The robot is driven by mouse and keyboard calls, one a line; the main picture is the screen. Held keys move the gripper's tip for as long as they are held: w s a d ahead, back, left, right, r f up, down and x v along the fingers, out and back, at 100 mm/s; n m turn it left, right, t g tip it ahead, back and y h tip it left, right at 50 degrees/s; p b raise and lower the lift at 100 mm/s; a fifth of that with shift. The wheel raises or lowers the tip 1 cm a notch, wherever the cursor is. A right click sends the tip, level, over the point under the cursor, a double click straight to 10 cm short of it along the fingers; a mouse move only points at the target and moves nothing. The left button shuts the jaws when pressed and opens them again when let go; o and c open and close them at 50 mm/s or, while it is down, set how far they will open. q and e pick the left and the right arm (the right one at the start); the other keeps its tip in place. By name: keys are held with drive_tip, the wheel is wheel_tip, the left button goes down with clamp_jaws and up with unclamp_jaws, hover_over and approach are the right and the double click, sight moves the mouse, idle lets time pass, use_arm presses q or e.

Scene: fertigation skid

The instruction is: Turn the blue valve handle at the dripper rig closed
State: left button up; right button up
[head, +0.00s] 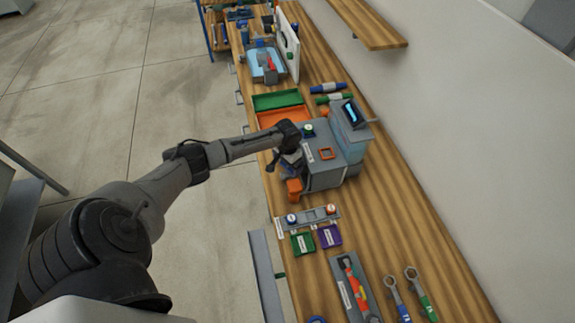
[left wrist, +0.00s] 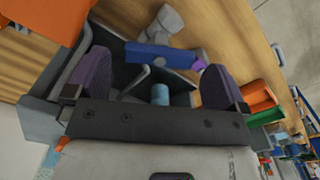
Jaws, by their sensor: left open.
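The blue valve handle (left wrist: 160,57) shows in the left wrist view as a blue bar with a purple end, beside a grey rounded fitting (left wrist: 166,22). In the head view I cannot make it out behind my left gripper. My left gripper (left wrist: 156,66) is open, with its two dark purple-grey fingers apart and the handle in view between them. I cannot tell whether they touch it. In the head view the left gripper (head: 284,160) is at the left side of the grey rig (head: 325,172). My right gripper is not in view.
The rig stands on a long wooden bench (head: 400,215) along a white wall. Green (head: 277,100) and orange (head: 281,117) trays lie behind it. A labelled strip with knobs (head: 310,215), a grey tool tray (head: 355,290) and wrenches (head: 398,300) lie in front. The bench's right side is mostly clear.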

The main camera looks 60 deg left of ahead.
use_arm(q)
drive_tip(key=shift+f, duration=0.8)
drive_tip(key=shift+c, duration=0.2)
drive_tip(key=c, duration=0.8)
drive_tip(key=shift+c, duration=0.2)
drive_tip(key=shift+m, duration=0.3)
drive_tip(key=shift+m+p, duration=0.3)
drive_tip(key=shift+m, duration=2.3)
